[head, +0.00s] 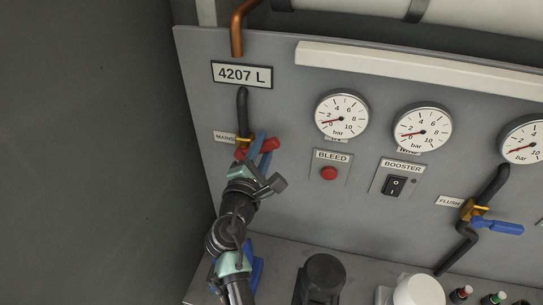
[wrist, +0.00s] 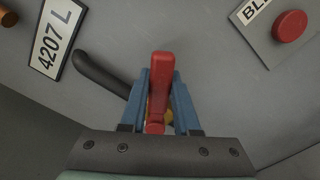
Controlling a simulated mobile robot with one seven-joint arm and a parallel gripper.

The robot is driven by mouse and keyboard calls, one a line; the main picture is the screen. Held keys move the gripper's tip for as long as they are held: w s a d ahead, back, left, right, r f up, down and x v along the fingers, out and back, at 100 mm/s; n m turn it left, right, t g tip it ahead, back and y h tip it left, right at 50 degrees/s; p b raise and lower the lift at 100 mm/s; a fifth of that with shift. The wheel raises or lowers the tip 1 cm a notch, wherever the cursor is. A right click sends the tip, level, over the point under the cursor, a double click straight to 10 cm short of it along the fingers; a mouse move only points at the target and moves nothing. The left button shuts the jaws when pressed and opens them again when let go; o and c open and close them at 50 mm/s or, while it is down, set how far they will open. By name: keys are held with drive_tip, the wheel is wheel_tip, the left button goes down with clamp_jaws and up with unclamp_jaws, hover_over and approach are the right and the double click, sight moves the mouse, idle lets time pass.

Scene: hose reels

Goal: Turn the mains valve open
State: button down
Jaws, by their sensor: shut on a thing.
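The mains valve has a red lever handle (head: 265,146) on a brass body (head: 244,141), below a black hose and beside the MAINS label (head: 225,137). In the head view the lever points to the right, across the line of the hose. My gripper (head: 262,146) is at the lever, its blue fingers around it. In the wrist view the red lever (wrist: 159,88) lies between the two blue fingers of my gripper (wrist: 160,90), which are shut on it. The brass body (wrist: 168,116) is mostly hidden behind the lever and fingers.
The grey panel carries a 4207 L plate (head: 242,74), several gauges, a red BLEED button (head: 329,173), a BOOSTER switch (head: 395,185) and a FLUSH valve with a blue lever (head: 498,226). A black knob (head: 323,277) and a white cylinder (head: 417,292) stand low in front.

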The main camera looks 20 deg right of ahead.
drive_tip(key=n, duration=0.1)
drive_tip(key=r+n+p, duration=0.1)
drive_tip(key=a+r+p, duration=0.1)
drive_tip(key=shift+w+n, duration=0.3)
drive_tip(key=shift+n, duration=0.1)
drive_tip(key=n+p, duration=0.1)
drive_tip(key=a+n+p, duration=0.1)
drive_tip(key=shift+w+r+n, duration=0.4)
drive_tip(key=n, duration=0.1)
drive_tip(key=a+n+p, duration=0.1)
drive_tip(key=w+n+p, duration=0.1)
drive_tip(key=shift+a+r, duration=0.25)
drive_tip(key=shift+a, duration=0.05)
drive_tip(key=shift+w+a+n+p, duration=0.2)
drive_tip(key=shift+a+n+p, duration=0.1)
drive_tip(key=shift+n, duration=0.35)
drive_tip(key=shift+w+a+n+p, duration=0.2)
drive_tip(key=shift+a+n, duration=0.1)
drive_tip(key=shift+n, duration=0.35)
drive_tip(key=shift+f, duration=0.1)
drive_tip(key=c, duration=0.6)
unclamp_jaws()
drive_tip(key=shift+c, duration=0.2)
